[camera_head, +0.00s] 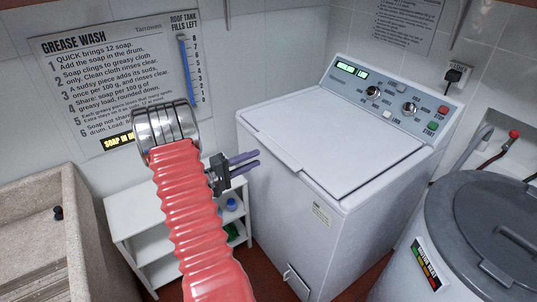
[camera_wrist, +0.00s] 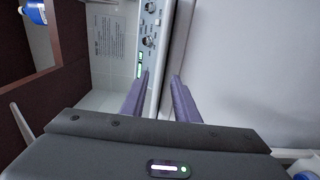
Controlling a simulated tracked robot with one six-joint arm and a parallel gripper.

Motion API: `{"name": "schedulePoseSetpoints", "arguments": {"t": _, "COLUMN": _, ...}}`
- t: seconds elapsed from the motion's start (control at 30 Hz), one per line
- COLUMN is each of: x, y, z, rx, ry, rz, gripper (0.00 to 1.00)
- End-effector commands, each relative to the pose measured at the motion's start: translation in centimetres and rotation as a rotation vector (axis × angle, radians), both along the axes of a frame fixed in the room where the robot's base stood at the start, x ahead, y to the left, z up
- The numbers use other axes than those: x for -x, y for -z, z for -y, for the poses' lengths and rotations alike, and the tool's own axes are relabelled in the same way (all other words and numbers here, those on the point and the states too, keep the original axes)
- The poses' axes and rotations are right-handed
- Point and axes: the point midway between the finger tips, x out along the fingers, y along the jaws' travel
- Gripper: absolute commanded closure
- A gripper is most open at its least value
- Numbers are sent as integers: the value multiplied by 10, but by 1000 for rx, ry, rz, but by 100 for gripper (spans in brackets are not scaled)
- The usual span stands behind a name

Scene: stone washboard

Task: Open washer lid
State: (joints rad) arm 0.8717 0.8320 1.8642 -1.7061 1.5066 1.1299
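The white top-loading washer (camera_head: 310,225) stands right of centre in the head view. Its flat white lid (camera_head: 335,138) is down and shut, with its front edge facing my gripper. My gripper (camera_head: 256,158) is left of the washer's front left corner, with its purple fingers pointing toward the washer. In the wrist view my gripper (camera_wrist: 158,88) has its two fingers apart with nothing between them. A pale washer surface (camera_wrist: 255,75) fills the right side there, and the control panel (camera_wrist: 150,35) shows above the fingers. Contact between fingers and lid cannot be told.
A white shelf (camera_head: 140,215) stands behind my arm, with small bottles on it. A stone sink (camera_head: 75,215) is at left. A grey-lidded drum (camera_head: 490,220) is close on the washer's right. A wall sign (camera_head: 110,70) hangs behind. Some red floor shows between shelf and washer.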

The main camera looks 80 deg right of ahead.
Motion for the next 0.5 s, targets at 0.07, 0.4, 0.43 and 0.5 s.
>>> {"name": "schedulePoseSetpoints", "arguments": {"t": 0.07, "x": 10, "y": 0, "z": 10, "rx": 0, "ry": 3, "rz": 0, "gripper": 72}}
{"name": "schedulePoseSetpoints", "arguments": {"t": 0.4, "x": 42, "y": 0, "z": 46, "rx": 0, "ry": 3, "rz": 0, "gripper": 72}}
{"name": "schedulePoseSetpoints", "arguments": {"t": 0.43, "x": 43, "y": 0, "z": 49, "rx": 0, "ry": 2, "rz": 0, "gripper": 72}}
{"name": "schedulePoseSetpoints", "arguments": {"t": 0.5, "x": 46, "y": 0, "z": 53, "rx": 0, "ry": 0, "rz": 0, "gripper": 72}}
